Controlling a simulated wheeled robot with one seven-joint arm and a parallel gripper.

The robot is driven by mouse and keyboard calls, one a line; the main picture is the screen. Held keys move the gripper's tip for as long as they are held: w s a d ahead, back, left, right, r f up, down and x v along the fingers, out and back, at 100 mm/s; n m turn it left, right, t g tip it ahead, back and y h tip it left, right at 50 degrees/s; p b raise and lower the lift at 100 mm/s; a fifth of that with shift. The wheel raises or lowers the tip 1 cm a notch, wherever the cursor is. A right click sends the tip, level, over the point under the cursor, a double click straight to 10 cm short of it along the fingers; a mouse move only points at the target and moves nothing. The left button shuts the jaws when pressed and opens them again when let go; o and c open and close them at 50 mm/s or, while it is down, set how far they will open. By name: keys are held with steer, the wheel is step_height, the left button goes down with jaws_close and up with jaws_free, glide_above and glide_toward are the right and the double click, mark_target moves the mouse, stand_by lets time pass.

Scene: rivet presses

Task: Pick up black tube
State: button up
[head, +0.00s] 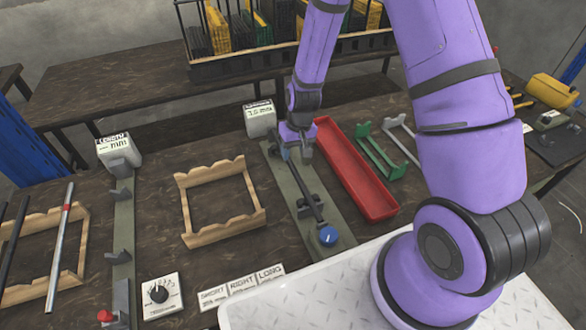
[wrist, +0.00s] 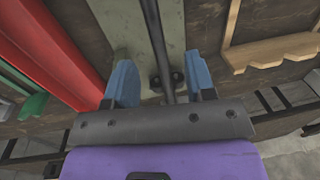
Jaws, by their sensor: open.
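A black tube (head: 309,192) lies along a grey-green fixture plate, held up on small dark supports, with a blue knob (head: 328,236) at its near end. In the wrist view the tube (wrist: 152,35) runs down between my two blue fingers. My gripper (head: 297,148) is over the far end of the plate, pointing down; in the wrist view it (wrist: 160,80) is open, with a finger on each side of the tube and a gap to each. Part of the tube is hidden by my gripper. Another black tube (head: 12,240) lies on the left wooden rack beside a silver, red-banded tube (head: 60,245).
A long red tray (head: 355,170) lies close right of the plate, with green (head: 378,155) brackets beyond. An empty wooden rack (head: 220,200) stands left. A display box (head: 260,118) stands at the plate's far end. A length gauge (head: 120,220) is farther left.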

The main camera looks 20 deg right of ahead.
mark_target(293, 167)
steer(key=shift+s+a+f, duration=0.1)
steer(key=shift+a+f, duration=0.05)
steer(key=shift+f, duration=2.85)
jaws_close()
